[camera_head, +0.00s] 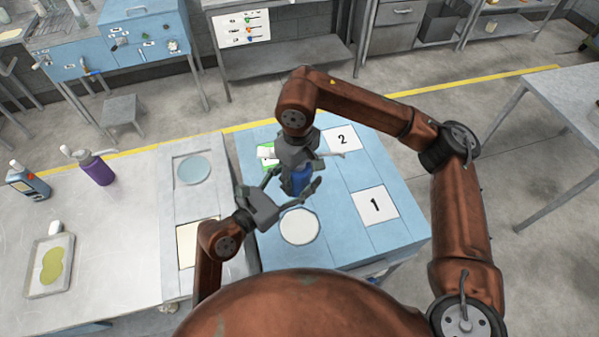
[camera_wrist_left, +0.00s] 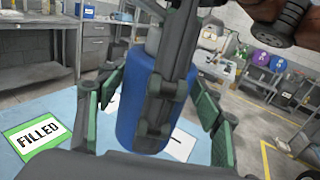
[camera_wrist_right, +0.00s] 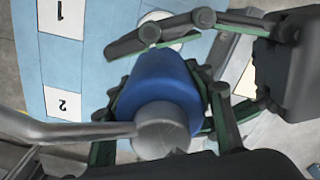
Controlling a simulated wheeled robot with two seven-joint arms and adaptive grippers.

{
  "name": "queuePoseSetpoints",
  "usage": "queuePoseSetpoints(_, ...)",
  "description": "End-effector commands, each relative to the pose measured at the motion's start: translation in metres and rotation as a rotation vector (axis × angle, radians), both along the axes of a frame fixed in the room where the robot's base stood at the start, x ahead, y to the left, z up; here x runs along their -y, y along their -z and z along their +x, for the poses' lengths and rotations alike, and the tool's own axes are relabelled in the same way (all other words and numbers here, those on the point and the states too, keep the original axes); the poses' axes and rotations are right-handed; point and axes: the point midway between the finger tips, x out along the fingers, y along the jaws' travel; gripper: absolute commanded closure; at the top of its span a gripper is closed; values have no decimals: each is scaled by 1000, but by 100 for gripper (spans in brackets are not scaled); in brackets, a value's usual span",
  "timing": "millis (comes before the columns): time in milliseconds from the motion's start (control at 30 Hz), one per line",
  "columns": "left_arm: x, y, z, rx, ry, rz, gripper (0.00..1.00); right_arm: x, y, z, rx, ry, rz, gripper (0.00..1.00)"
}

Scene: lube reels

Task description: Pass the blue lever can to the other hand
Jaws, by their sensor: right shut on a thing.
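The blue lever can (camera_head: 299,181) is held upright above the blue-topped table by my right gripper (camera_head: 298,168), which is shut on its upper part from above. In the right wrist view the can (camera_wrist_right: 158,80) shows its grey top and lever between my right fingers. My left gripper (camera_head: 290,187) reaches in from the left, lower down, with its fingers spread on either side of the can. In the left wrist view the can (camera_wrist_left: 136,105) stands between the left gripper's green pads, with gaps visible. A dark finger hides part of it.
The blue-topped table (camera_head: 335,235) carries cards 1 (camera_head: 375,205) and 2 (camera_head: 342,138), a white disc (camera_head: 300,226) and a green FILLED card (camera_wrist_left: 38,135). At left, a metal table holds a purple can (camera_head: 97,168), a blue bottle (camera_head: 27,182) and a tray (camera_head: 50,265).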

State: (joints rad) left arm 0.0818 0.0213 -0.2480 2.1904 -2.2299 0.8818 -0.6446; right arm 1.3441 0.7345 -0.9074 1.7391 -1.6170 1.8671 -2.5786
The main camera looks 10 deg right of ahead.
Motion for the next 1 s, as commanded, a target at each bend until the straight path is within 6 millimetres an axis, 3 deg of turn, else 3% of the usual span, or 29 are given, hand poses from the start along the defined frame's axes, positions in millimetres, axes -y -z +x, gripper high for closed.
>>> queuePoseSetpoints(667, 3, -1, -3, -2, 10, -1, 88, -2, -1, 2, 6, 0, 6, 88)
queuePoseSetpoints(700, 3, -2, -3, 0, 10, -4, 89, -2, -1, 2, 6, 0, 6, 50)
queuePoseSetpoints(1000, 1, -2, -1, 2, 4, -2, 89, -1, -1, 1, 2, 0, 3, 31)
